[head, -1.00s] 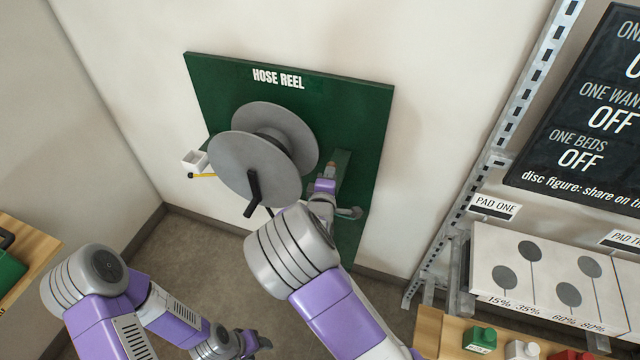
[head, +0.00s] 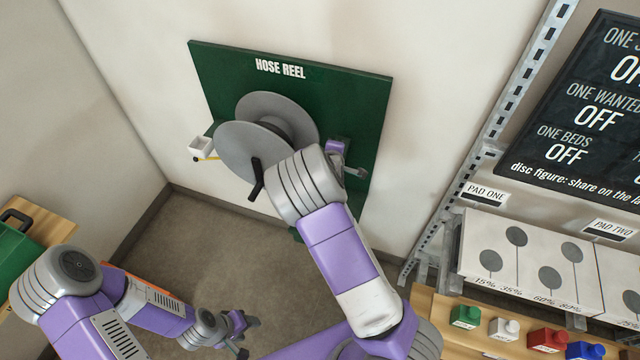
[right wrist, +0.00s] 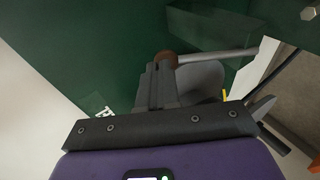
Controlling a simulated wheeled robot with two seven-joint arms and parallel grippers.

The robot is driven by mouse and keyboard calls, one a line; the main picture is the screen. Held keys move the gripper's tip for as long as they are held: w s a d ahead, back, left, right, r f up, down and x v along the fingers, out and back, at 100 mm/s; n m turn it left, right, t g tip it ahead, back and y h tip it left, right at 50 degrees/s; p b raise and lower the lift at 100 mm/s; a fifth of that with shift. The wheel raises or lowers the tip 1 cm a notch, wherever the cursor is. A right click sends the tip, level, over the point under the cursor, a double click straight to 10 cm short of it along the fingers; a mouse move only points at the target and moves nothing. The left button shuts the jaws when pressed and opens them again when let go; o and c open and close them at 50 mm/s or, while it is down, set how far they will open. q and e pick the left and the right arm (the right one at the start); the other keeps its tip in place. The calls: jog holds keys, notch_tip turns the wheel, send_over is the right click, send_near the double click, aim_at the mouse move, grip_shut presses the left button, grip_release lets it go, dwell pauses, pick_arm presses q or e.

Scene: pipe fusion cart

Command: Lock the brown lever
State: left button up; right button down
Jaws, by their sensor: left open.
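The brown lever shows in the right wrist view as a round brown knob (right wrist: 167,59) with a grey rod running right from it, against the green board. My right gripper (right wrist: 158,72) has its dark fingers close together right at this knob and partly in front of it. Whether they clamp it I cannot tell. My left gripper (head: 246,335) is open and empty, low over the floor, away from the board.
The green hose reel board (head: 350,95) is on the wall, with a white cup (head: 200,147) at its left. A dark crank handle (head: 256,180) juts from the reel. A wooden shelf (head: 450,335) with coloured blocks is at right. Open floor lies below the board.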

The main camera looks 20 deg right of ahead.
jog(key=shift+w+r, duration=0.1)
jog(key=shift+r, duration=0.1)
jog(key=p+v, duration=0.3)
jog(key=v, duration=1.1)
jog(key=shift+d+r, duration=0.25)
jog(key=shift+r, duration=0.1)
jog(key=shift+w+f, duration=0.1)
